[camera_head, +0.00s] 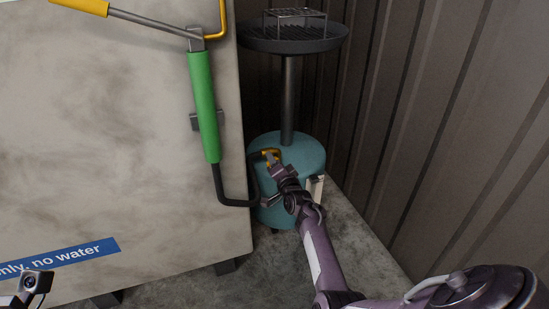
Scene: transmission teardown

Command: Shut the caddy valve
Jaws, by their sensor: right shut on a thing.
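A teal rounded tank (310,150) stands on the floor at the foot of the corrugated wall. A small yellow valve handle (273,152) sits on its upper left side, and I take it as the caddy valve. My right gripper (274,165) reaches up to it from the lower right and is shut on the handle. The fingers hide part of the handle, and its exact angle is hard to tell. A small dark camera-like part shows at the bottom left corner; my left gripper's fingers are not visible.
A dark post (288,95) rises from the tank to a round grill pan (293,38). A black hose (236,202) runs from the tank to a green-handled lance (203,105) on the pale panel (110,150). The corrugated wall (440,120) stands close on the right.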

